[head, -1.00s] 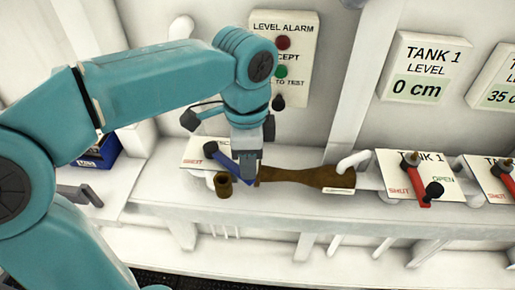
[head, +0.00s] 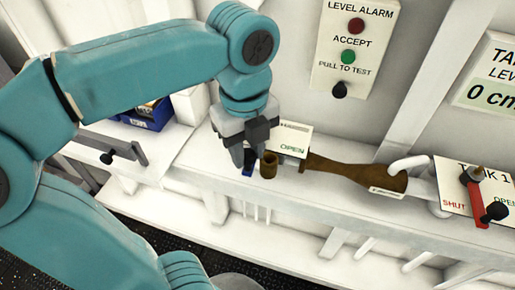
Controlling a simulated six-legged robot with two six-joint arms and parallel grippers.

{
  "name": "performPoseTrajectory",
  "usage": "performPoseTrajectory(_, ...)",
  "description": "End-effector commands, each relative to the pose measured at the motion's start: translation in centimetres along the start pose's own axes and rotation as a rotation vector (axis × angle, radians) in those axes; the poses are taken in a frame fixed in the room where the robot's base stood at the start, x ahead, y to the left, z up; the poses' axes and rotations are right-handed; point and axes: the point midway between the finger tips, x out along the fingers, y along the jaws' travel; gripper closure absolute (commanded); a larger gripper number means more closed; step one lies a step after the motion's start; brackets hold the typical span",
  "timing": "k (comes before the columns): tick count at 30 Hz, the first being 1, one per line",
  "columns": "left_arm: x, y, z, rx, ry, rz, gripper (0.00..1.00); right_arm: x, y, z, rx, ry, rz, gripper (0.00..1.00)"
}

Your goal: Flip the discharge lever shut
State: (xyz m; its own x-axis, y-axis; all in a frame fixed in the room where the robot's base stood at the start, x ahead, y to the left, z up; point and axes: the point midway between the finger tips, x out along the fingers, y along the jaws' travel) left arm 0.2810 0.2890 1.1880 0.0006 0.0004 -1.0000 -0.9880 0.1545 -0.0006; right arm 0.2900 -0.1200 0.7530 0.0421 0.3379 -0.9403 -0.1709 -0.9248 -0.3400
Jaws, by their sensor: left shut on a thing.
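My left gripper (head: 248,164) points down and is shut on the lever, just left of the upright brown pipe end (head: 268,167). The gripper covers the left side of the white lever plate (head: 294,140). The green OPEN mark shows on the plate's right, and its left side is hidden. The lever's knob and pivot are hidden. My right gripper is not in view.
A brown tapered pipe (head: 355,178) runs right along the white ledge. The red Tank 1 lever (head: 475,200) stands farther right. The level alarm panel (head: 353,45) is on the wall behind. A blue bin (head: 148,117) and a grey handle (head: 110,158) are at left.

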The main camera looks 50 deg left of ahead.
Motion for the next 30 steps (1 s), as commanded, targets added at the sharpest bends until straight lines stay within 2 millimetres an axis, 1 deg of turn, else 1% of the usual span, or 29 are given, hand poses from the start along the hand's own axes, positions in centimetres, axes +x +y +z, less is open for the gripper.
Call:
performPoseTrajectory(9,0.11,0.32,0.32,0.085,-0.001,0.005,1.0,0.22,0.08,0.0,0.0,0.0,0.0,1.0)
performPoseTrajectory(23,0.07,0.28,0.31,0.098,-0.003,0.006,1.0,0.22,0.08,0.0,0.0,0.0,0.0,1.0)
performPoseTrajectory(24,0.07,0.28,0.31,0.098,-0.003,0.006,0.59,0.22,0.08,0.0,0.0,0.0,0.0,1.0)
performPoseTrajectory(25,0.07,0.28,0.31,0.097,-0.003,0.006,0.49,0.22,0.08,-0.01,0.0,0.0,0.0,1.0)
performPoseTrajectory(26,0.07,0.28,0.3,0.097,-0.002,0.006,0.43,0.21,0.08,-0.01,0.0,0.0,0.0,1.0)
performPoseTrajectory(30,0.04,0.26,0.3,0.096,-0.001,0.003,0.43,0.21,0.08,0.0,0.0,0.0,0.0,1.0)
